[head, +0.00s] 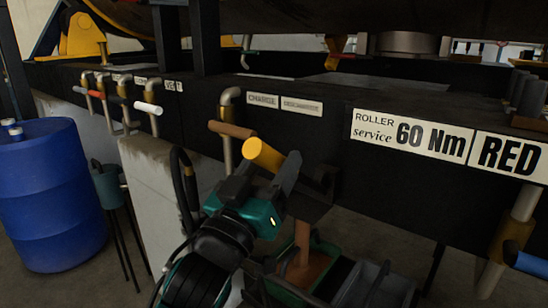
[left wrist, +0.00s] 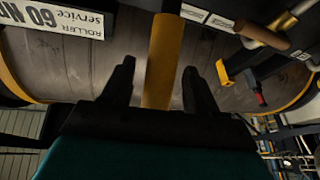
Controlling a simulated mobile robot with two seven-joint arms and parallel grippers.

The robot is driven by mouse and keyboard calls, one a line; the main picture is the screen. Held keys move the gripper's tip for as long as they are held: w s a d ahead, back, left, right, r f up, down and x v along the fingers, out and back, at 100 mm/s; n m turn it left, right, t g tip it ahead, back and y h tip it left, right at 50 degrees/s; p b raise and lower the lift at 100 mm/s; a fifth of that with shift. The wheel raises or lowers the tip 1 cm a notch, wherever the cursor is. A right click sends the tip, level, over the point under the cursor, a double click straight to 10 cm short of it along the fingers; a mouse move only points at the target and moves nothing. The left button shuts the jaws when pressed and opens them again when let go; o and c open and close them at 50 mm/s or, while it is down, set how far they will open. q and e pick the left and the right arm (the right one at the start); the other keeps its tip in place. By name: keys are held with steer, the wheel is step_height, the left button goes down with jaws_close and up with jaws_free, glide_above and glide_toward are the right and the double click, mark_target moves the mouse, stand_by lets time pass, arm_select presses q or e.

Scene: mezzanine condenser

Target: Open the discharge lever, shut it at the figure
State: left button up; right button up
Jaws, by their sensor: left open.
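The yellow lever handle (head: 262,155) sticks out below the small DISCHARGE label (head: 301,106) on the dark beam. My left gripper (head: 268,174) is right at this handle, with its fingers apart. In the left wrist view the yellow handle (left wrist: 162,60) passes between the two black fingers (left wrist: 159,82). It looks clear of both, and I cannot tell whether it touches one. A dark chute-like part (head: 312,190) sits behind the gripper. Below it a rust-brown upright shape (head: 301,243) reaches to a green tray (head: 325,262); I cannot tell whether it is a stream or a post.
A brown-handled lever (head: 232,130) on a bent pipe is close by on the left, under the CHARGE label (head: 262,99). Several smaller levers stand further left. A blue-handled lever (head: 525,262) is at right. A blue drum (head: 48,195) and concrete block (head: 150,190) stand left.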

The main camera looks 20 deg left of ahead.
arm_select(q)
steer(key=shift+w+d+r, duration=0.1)
steer(key=shift+w+r, duration=0.15)
steer(key=shift+w, duration=0.3)
steer(key=shift+c, duration=0.2)
jaws_close()
